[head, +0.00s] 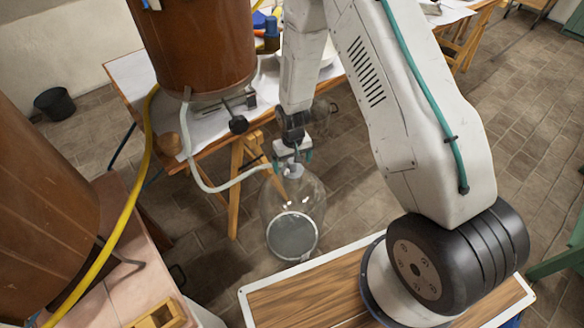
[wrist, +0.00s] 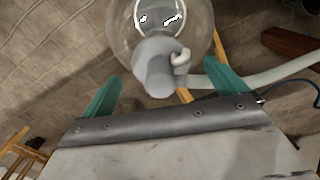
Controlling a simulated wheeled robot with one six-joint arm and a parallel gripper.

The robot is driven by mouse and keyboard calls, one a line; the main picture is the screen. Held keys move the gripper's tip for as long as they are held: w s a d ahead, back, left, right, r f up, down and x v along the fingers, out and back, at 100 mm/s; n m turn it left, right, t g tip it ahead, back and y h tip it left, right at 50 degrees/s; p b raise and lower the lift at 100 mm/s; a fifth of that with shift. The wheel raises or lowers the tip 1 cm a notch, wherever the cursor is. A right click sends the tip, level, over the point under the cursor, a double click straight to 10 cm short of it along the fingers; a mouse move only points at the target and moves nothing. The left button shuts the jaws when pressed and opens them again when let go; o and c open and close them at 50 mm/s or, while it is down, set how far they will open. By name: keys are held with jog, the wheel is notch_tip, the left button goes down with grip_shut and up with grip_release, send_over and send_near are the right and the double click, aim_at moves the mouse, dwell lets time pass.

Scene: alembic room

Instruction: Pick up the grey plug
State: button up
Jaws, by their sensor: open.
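The grey plug (wrist: 158,70) sits at the neck of a clear round glass vessel (wrist: 201,22). It has a small spout on its right side in the wrist view. In the head view the plug (head: 296,171) is small, just under my gripper (head: 292,160). My gripper is open in the wrist view (wrist: 163,90), with one green finger on each side of the plug and a gap on both sides. I cannot tell how deep the plug sits in the neck. The glass vessel (head: 318,192) also shows in the head view, with a grey disc-like base.
A pale hose (head: 232,183) runs from the plug area to the left; it also shows in the wrist view (wrist: 265,72). A wooden trestle table (head: 140,85) and a large brown tank (head: 195,45) stand close behind. A yellow hose (head: 125,215) hangs left. Tiled floor (head: 345,200) is clear to the right.

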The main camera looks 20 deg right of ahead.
notch_tip(320, 180, down, 2)
jog(key=shift+f, duration=0.1)
jog(key=c, duration=1.1)
jog(key=shift+r, duration=0.2)
